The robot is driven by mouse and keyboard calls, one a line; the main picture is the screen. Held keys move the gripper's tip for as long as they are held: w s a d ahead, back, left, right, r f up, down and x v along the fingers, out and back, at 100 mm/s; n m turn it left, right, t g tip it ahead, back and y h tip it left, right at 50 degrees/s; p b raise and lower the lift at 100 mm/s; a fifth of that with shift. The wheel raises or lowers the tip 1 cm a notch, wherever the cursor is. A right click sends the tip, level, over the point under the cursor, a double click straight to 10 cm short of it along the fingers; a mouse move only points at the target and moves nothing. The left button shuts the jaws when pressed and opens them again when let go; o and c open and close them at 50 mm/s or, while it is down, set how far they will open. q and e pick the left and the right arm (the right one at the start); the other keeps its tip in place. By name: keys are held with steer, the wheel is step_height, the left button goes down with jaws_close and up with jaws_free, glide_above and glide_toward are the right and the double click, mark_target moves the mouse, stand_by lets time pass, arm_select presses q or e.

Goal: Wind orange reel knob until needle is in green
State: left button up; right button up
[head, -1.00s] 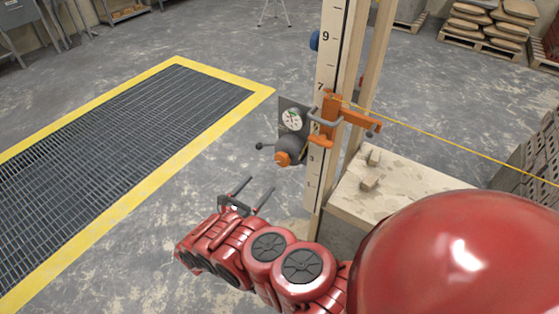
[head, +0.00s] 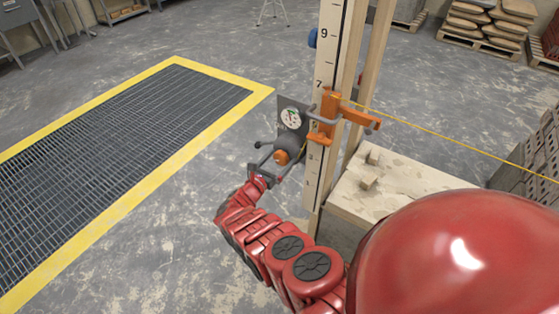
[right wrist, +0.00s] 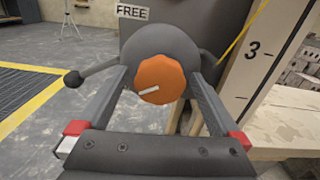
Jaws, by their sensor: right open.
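The orange knob (head: 281,157) sits on the front of a dark grey reel (head: 291,141) fixed to the tall measuring post (head: 326,70). It also shows large in the right wrist view (right wrist: 160,79), with a pale mark on its face. My right gripper (head: 272,157) is open, its two fingers on either side of the knob, with gaps between them and the knob. The round gauge (head: 290,118) above the reel has a green zone, but its needle is too small to read. My left gripper is not in view.
A side lever with a round end (right wrist: 75,79) sticks out left of the reel. A yellow line (head: 450,146) runs right from an orange bracket (head: 345,118). A block with rubble (head: 385,192) stands right of the post.

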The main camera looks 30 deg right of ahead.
steer(key=c, duration=1.3)
steer(key=shift+a+m, duration=0.1)
steer(key=shift+m, duration=0.9)
steer(key=shift+f+m, duration=0.1)
steer(key=shift+m, duration=0.7)
steer(key=shift+m+b, duration=0.4)
steer(key=shift+m, duration=0.2)
steer(key=o, duration=1.3)
